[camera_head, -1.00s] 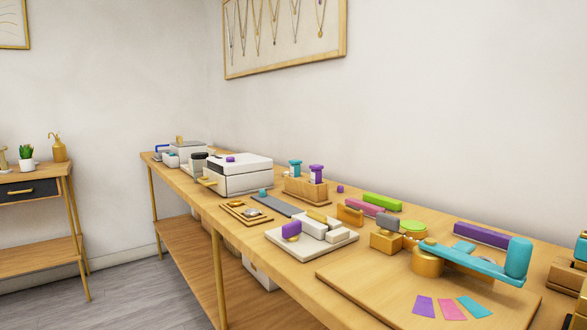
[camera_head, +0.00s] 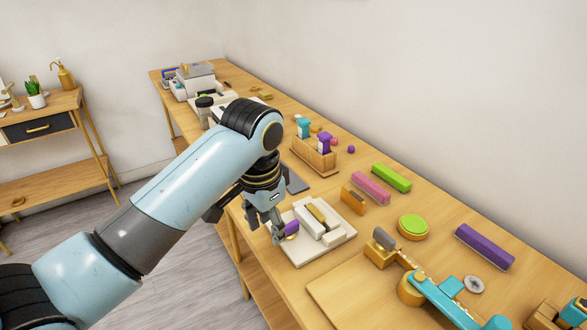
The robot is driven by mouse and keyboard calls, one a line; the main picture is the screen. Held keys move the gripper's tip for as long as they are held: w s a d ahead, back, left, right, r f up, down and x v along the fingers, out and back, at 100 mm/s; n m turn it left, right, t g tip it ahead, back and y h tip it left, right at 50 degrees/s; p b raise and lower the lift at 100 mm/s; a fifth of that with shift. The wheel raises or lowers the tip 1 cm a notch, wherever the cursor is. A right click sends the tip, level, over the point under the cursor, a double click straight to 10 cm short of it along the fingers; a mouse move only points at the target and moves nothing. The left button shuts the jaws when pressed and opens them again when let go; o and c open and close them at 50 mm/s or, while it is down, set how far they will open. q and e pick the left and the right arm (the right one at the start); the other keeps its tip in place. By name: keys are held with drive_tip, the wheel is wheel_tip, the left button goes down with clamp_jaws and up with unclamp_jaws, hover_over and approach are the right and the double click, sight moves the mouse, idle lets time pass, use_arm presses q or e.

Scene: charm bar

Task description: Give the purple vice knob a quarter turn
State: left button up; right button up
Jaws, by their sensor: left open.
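The purple vice knob (camera_head: 291,228) sits at the left side of a small white vice (camera_head: 332,236). The vice has pale jaw blocks with a gold-coloured bar (camera_head: 316,212) between them, on a flat white base plate. My left gripper (camera_head: 267,230) hangs from above, fingers pointing down, just left of the knob. It is open, with one finger close beside the knob. Whether that finger touches the knob cannot be told. The knob's left side is partly hidden by the finger. My right gripper is not in view.
A wooden stand with teal and purple pieces (camera_head: 316,158) is behind the vice. An orange block (camera_head: 354,200), pink bar (camera_head: 371,188) and green bar (camera_head: 391,179) lie to its right. A teal lever (camera_head: 452,301) on a board is at front right. The wall runs behind the table.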

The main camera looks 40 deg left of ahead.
use_arm(q)
wheel_tip(320, 180, up, 3)
drive_tip(key=g, duration=0.1)
hover_over(290, 224)
drive_tip(key=shift+m+h, duration=0.3)
drive_tip(key=shift+m, duration=0.1)
wheel_tip(290, 224, down, 11)
drive_tip(key=shift+r, duration=0.15)
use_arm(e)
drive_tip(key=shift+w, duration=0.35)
use_arm(q)
clamp_jaws()
